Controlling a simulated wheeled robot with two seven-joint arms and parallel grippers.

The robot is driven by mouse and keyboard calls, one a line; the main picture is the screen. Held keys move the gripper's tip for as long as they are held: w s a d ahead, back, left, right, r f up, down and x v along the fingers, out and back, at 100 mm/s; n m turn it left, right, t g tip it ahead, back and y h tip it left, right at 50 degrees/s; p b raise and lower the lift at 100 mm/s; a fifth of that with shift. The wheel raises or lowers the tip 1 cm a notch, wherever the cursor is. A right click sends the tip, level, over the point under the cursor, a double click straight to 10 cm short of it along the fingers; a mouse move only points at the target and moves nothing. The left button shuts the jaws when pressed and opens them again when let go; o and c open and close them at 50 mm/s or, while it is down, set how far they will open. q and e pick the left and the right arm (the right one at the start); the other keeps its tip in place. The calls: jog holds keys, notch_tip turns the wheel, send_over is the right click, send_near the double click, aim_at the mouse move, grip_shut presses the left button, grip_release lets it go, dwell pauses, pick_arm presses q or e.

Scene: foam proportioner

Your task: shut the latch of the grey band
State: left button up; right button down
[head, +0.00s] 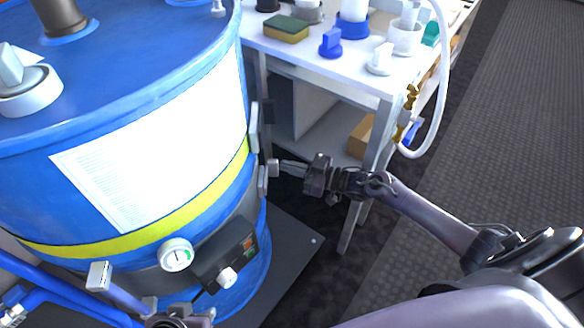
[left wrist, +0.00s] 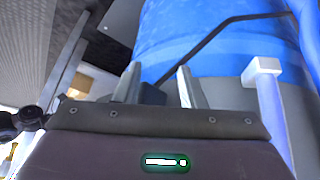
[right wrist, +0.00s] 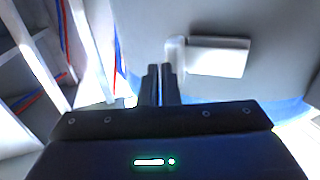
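The blue drum (head: 60,160) fills the left of the head view, with the grey band (head: 235,215) around it below a yellow stripe. In the right wrist view a pale latch plate (right wrist: 220,57) with a small block (right wrist: 175,48) at its left end lies against the grey band (right wrist: 280,30). My right gripper (head: 280,166) is at the drum's right edge, its fingers together, tips (right wrist: 160,72) just by that block; contact is unclear. My left gripper (left wrist: 158,75) is open and empty in front of the drum's lower part; it is mostly cut off in the head view.
A white table (head: 365,80) with a sponge (head: 286,28), a blue-knobbed part (head: 330,42) and a white hose (head: 440,100) stands behind my right gripper. A pale T-shaped handle (left wrist: 263,68) is close to the right of my left gripper. A gauge (head: 176,255) projects from the drum's front.

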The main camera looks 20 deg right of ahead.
jog(key=shift+r, duration=0.15)
